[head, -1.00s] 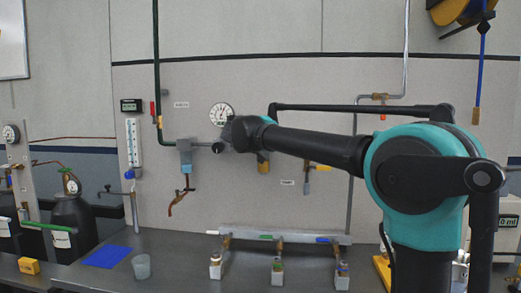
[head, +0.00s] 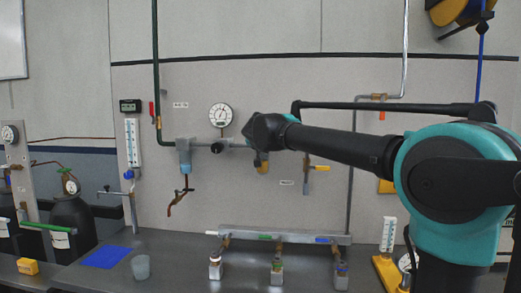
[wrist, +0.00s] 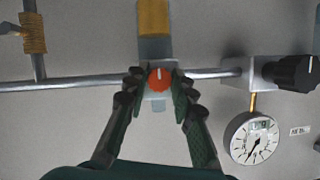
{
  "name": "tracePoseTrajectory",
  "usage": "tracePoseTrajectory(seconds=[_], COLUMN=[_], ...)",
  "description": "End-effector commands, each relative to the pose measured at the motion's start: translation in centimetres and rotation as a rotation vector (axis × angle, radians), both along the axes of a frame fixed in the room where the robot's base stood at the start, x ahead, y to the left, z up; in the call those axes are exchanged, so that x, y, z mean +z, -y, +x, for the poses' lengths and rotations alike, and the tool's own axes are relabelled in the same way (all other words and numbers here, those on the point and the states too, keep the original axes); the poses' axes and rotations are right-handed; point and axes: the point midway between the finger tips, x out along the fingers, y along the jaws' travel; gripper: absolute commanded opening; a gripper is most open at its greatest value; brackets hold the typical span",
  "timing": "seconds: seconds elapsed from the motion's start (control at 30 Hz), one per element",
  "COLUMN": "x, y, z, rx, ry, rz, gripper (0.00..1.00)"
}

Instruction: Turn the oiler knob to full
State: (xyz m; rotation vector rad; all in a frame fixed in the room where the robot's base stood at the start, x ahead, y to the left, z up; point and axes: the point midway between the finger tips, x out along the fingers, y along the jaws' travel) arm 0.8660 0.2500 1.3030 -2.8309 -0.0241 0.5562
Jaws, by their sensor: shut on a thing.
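The oiler is a grey body with an amber bowl (wrist: 154,18) in the wrist view. On its front is a red knob (wrist: 160,76) with a short white mark, which points to the top of the wrist view. My gripper (wrist: 160,82) has a finger on each side of the red knob and is shut on it. In the head view the amber bowl (head: 263,167) shows below the end of my arm, which hides the knob and my fingers.
Beside the oiler on the same pipe is a grey regulator with a black knob (wrist: 297,73) and a round gauge (wrist: 252,138). A yellow-handled valve (head: 318,168) hangs to the right. A bench (head: 190,250) with a manifold (head: 310,237) is below.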

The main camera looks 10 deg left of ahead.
Motion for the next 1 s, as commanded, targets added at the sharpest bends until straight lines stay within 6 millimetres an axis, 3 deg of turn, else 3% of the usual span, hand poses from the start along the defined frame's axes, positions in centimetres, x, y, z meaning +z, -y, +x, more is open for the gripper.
tracePoseTrajectory(seconds=[0.53, 0.57, 0.7, 1.0], x=[-0.11, -0.11, -0.08, 0.01], y=[0.05, 0.05, 0.04, 0.02], z=[-0.03, -0.03, -0.02, -0.1], rx=[-0.002, -0.002, -0.002, -0.001], ry=[-0.002, -0.002, -0.001, 0.001], rz=[0.024, 0.024, 0.023, 0.022], gripper=[0.0, 0.28, 0.46, 0.46])
